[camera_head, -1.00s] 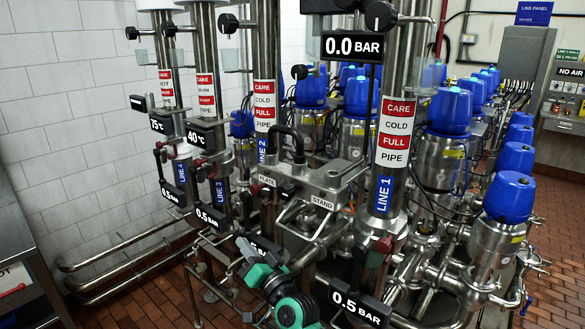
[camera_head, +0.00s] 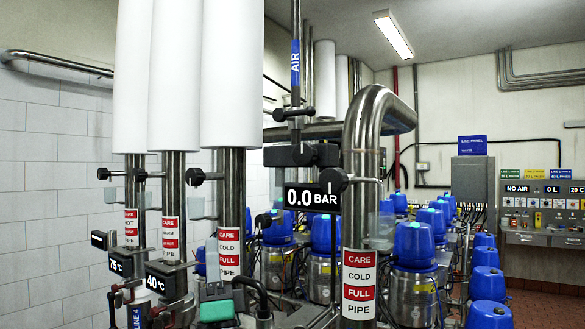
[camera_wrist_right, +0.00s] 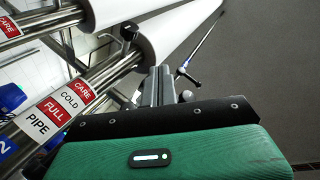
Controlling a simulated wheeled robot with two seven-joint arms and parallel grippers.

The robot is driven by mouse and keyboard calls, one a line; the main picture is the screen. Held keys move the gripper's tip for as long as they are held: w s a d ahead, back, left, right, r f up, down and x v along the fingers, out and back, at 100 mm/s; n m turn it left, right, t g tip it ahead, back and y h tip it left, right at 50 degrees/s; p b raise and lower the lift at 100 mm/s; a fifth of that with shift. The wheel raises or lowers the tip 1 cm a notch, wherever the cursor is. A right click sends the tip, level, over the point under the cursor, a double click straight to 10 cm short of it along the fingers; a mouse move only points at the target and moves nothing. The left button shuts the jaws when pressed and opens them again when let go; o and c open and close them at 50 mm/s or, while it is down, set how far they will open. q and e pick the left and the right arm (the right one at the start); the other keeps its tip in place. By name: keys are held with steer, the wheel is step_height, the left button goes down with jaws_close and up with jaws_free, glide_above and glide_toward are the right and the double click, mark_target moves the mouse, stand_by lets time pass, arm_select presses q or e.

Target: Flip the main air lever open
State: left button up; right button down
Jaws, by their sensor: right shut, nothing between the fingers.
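The air lever (camera_head: 293,113) is a dark handle lying roughly crosswise on a thin vertical pipe, below a blue AIR label (camera_head: 295,62). A black-handled fitting on a thin pipe, seemingly this lever, shows in the right wrist view (camera_wrist_right: 188,76), beyond the fingertips. My right gripper (camera_head: 212,289) is low in the head view, left of and below the lever and apart from it. Its grey fingers are shut and empty in the right wrist view (camera_wrist_right: 158,82). My left gripper is not in view.
A display (camera_head: 312,198) reads 0.0 BAR below the lever. A thick bent steel pipe (camera_head: 362,125) stands right of it. White-wrapped pipes (camera_head: 232,75) stand left. Several blue-capped valves (camera_head: 413,243) fill the right. A control panel (camera_head: 540,210) is on the far wall.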

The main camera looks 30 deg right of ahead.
mark_target(299, 113)
steer(key=s+d+r+m+g+h, duration=0.2)
steer(key=d+r+m+g+h, duration=0.2)
steer(key=r+m+g+h, duration=0.3)
steer(key=s+d+r+m+g+h, duration=0.2)
steer(key=r+m+g+h, duration=0.6)
steer(key=m, duration=1.4)
step_height(299, 113, up, 2)
steer(key=d+g, duration=0.2)
steer(key=g, duration=0.2)
steer(key=shift+g, duration=0.4)
steer(key=shift+r+h, duration=0.1)
steer(key=shift+h, duration=0.2)
steer(key=p+x, duration=0.5)
steer(key=x, duration=0.5)
steer(key=shift+d, duration=0.1)
